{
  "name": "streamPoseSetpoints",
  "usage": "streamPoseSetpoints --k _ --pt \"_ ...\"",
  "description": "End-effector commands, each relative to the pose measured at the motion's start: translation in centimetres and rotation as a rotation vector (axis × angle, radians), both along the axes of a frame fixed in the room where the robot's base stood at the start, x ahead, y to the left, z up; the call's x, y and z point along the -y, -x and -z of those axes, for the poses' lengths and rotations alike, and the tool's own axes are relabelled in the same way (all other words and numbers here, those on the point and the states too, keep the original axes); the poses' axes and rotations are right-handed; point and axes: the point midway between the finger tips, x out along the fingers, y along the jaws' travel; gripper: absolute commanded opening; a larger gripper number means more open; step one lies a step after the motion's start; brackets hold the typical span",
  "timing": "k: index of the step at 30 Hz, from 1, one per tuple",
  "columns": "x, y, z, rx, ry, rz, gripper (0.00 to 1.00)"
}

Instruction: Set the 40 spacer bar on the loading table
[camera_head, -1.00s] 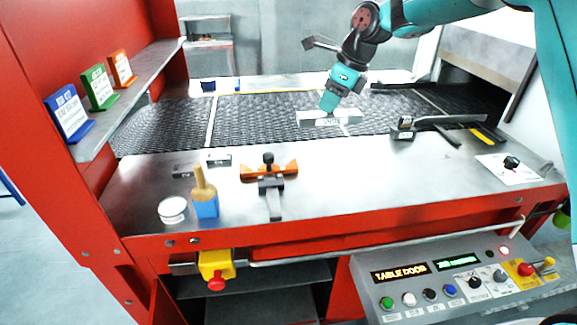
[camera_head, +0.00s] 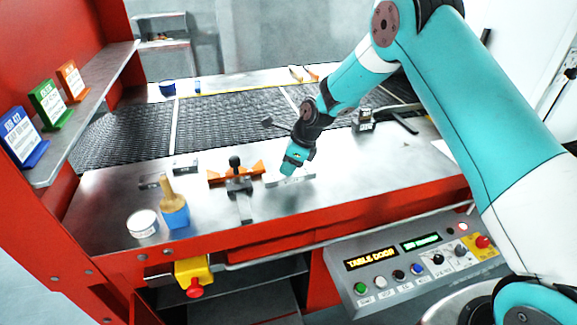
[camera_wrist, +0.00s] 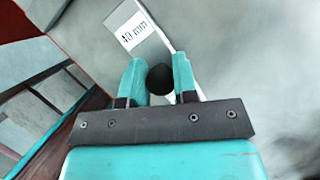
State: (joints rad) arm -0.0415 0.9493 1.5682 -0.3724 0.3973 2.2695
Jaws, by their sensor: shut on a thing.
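The 40 spacer bar (camera_head: 272,181) is a pale metal bar at the middle of the loading table (camera_head: 330,196), right of the orange clamp. In the wrist view the bar (camera_wrist: 135,35) carries a "40 mm" label and a dark round knob (camera_wrist: 160,79). My gripper (camera_head: 290,172) is over the bar; in the wrist view its teal fingers (camera_wrist: 159,80) are shut on the knob. The bar is at or just above the table surface; I cannot tell whether it touches. My gripper hides part of the bar in the head view.
An orange clamp (camera_head: 222,176) stands just left of the bar. A brush (camera_head: 174,206) and a white round tin (camera_head: 143,223) are farther left. The mesh belt (camera_head: 230,120) lies behind the table, and the control panel (camera_head: 400,265) in front. The table right of the bar looks clear.

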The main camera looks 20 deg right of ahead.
Motion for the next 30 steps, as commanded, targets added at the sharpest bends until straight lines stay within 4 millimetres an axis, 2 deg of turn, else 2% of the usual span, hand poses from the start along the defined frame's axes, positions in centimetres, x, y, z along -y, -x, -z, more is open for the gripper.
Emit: streamPoseSetpoints --k 3,13,14,15,17,25,30 --pt "0.0 0.0 1.3 -0.001 0.001 -0.001 0.00" --pt "0.0 0.0 1.8 0.000 0.000 -0.001 0.00" --pt "0.0 0.0 1.8 0.000 0.000 -0.001 0.32" --pt "0.0 0.0 1.7 0.000 0.000 -0.001 0.41" --pt "0.0 0.0 1.7 0.000 0.000 -0.001 0.53" --pt "0.0 0.0 1.6 0.000 0.000 -0.001 0.53" --pt "0.5 0.2 0.1 0.004 0.000 0.000 0.53"
